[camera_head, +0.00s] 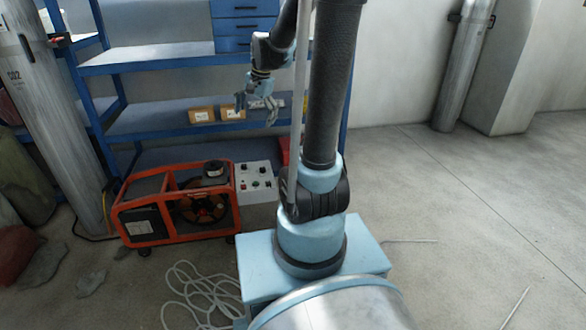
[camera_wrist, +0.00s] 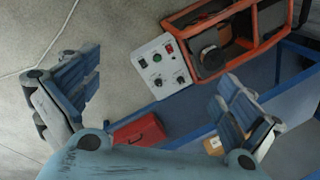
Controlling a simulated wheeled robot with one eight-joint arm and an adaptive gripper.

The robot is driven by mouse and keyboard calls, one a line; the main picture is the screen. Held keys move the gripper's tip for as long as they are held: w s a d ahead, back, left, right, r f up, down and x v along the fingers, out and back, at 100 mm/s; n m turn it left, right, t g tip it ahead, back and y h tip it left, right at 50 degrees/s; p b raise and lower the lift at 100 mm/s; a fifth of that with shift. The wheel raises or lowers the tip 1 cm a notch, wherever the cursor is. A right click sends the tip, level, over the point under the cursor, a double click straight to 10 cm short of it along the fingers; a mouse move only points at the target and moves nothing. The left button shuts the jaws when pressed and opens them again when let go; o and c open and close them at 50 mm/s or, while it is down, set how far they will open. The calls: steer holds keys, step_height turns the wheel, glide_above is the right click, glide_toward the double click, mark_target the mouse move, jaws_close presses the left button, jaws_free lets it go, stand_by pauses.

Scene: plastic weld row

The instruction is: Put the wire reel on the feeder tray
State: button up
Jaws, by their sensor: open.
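A small dark reel (camera_head: 214,169), which looks like the wire reel, rests at the top right of the orange-framed machine (camera_head: 128,205). In the wrist view the dark reel (camera_wrist: 211,60) shows within the orange frame (camera_wrist: 262,20). A larger spoked reel (camera_head: 203,208) sits lower inside the frame. I cannot clearly pick out the feeder tray. My gripper (camera_head: 257,108) is open and empty, in front of the blue shelf and above the machine. In the wrist view its fingers (camera_wrist: 160,78) are spread wide, with the reel beyond and beside the right finger.
A grey control box (camera_head: 257,180) adjoins the machine's right side. Blue shelving (camera_head: 150,120) with small cartons (camera_head: 201,114) stands behind. A red box (camera_wrist: 139,131) shows in the wrist view. Coiled white hose (camera_head: 200,295) lies on the floor. A gas cylinder (camera_head: 50,110) stands left. Floor at right is mostly clear.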

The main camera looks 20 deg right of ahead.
steer(key=s+d+f+n, duration=0.2)
steer(key=s, duration=0.6)
steer(key=s+d+f+n+h, duration=0.1)
steer(key=s+d+f+n, duration=0.1)
steer(key=s, duration=0.7)
steer(key=s+d+f+n+h, duration=0.1)
steer(key=s+d+f+n, duration=0.2)
steer(key=s, duration=0.5)
steer(key=shift+s+d+n+t, duration=0.15)
steer(key=shift+d+n+t, duration=0.3)
steer(key=shift+n, duration=0.25)
steer(key=shift+w+f, duration=0.25)
steer(key=shift+w, duration=0.2)
